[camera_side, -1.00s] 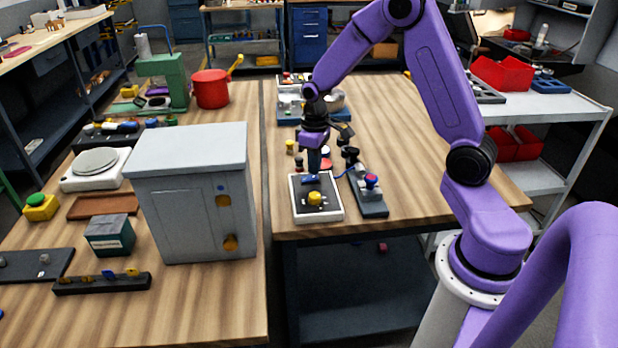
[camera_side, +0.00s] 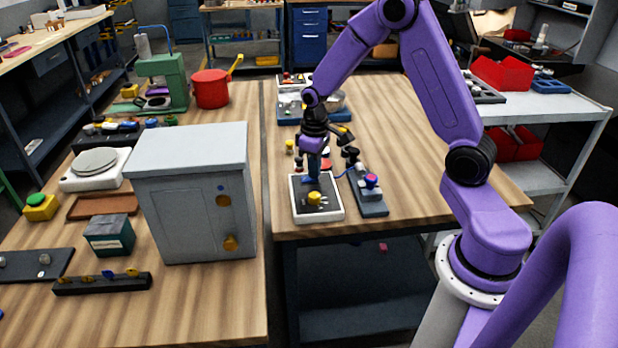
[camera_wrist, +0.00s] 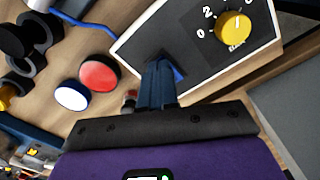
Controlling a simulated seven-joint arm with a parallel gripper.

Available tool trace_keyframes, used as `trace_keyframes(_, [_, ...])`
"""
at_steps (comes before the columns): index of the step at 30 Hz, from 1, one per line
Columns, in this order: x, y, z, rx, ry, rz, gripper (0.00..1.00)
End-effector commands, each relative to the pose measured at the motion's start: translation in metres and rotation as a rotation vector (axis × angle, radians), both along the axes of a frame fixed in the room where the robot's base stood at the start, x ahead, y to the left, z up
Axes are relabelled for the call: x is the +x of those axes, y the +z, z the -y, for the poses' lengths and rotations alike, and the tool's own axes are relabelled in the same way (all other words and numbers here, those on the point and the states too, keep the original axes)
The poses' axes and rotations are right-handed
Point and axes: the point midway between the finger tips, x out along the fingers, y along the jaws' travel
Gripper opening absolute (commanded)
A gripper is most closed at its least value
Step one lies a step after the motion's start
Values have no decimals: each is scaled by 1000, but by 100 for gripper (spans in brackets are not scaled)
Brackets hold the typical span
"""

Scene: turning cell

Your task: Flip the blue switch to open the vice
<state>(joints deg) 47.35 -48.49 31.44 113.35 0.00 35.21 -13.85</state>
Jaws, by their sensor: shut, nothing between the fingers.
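The blue switch (camera_wrist: 178,75) sits on a dark panel with a white frame (camera_side: 334,210), beside a yellow knob (camera_side: 315,198). The panel and knob also show in the wrist view, the knob (camera_wrist: 233,27) with a dial marked 0 and 2. My gripper (camera_side: 313,178) points down over the far part of the panel. In the wrist view my shut fingers (camera_wrist: 158,75) are right at the blue switch and cover much of it. I cannot tell whether they touch it. No vice can be made out for certain.
A red button (camera_wrist: 100,72) and a white-topped blue button (camera_wrist: 71,96) stand close beside the panel. A dark plate with a pink-topped part (camera_side: 371,181) lies to its right. A grey cabinet (camera_side: 195,195) stands to the left. The table's right side is clear.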

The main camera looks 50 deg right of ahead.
Motion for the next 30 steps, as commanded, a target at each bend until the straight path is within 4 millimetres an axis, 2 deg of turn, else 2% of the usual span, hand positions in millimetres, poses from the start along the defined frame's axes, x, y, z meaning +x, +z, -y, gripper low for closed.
trace_keyframes(12, [0, -2, 0, 0, 1, 0, 0])
trace_keyframes(30, [1, 38, 0, 0, 1, 3, 0])
